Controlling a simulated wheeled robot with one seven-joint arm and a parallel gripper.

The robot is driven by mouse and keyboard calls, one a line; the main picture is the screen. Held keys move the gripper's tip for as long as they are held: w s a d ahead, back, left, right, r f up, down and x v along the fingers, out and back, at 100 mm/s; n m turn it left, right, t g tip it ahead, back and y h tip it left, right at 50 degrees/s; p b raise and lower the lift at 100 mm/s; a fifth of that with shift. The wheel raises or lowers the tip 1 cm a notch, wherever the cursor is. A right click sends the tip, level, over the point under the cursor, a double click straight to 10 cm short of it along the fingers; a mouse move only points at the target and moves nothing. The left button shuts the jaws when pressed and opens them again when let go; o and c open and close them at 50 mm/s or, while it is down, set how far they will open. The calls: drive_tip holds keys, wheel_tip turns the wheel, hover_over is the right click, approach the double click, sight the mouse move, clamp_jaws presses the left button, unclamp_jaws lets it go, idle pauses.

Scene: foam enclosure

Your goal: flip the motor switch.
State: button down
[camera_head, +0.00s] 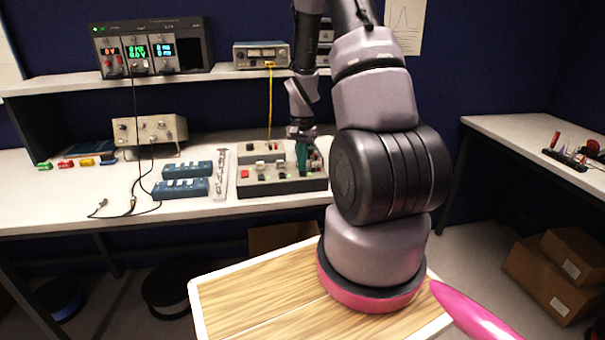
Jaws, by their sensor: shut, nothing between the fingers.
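A low control box (282,180) with a light sloped top stands on the white bench near the middle. Several switches and knobs show on its top, with a red button (244,174) at its left end. I cannot tell from this view which one is the motor switch. My gripper (303,172) points down over the right part of the box, its green fingers close to the controls. The fingers look shut and hold nothing. They hide part of the panel behind them, and I cannot tell whether they touch a switch.
Blue terminal blocks (182,188) and a narrow strip (219,174) lie left of the box. A beige instrument (150,131) with cables stands further left. A shelf (60,84) above carries a power supply (152,50) and a meter (262,55). A yellow cable (270,100) hangs behind the box.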

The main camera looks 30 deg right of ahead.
drive_tip(key=shift+f, duration=0.15)
drive_tip(key=shift+r, duration=3.55)
drive_tip(key=s+a+r+n+t, duration=0.1)
drive_tip(key=s+a+r+t, duration=0.15)
drive_tip(key=r, duration=0.65)
drive_tip(key=s+a+r+n+t, duration=0.1)
drive_tip(key=s+a+r, duration=0.25)
drive_tip(key=r, duration=0.55)
drive_tip(key=s+a+r+n+t+y, duration=0.2)
drive_tip(key=s+a+r, duration=0.5)
drive_tip(key=s+r, duration=0.4)
drive_tip(key=shift+s+a+n+t, duration=0.15)
drive_tip(key=shift+s+n+t, duration=0.35)
drive_tip(key=shift+s+t, duration=0.6)
drive_tip(key=shift+s+g, duration=0.2)
drive_tip(key=shift+g, duration=0.05)
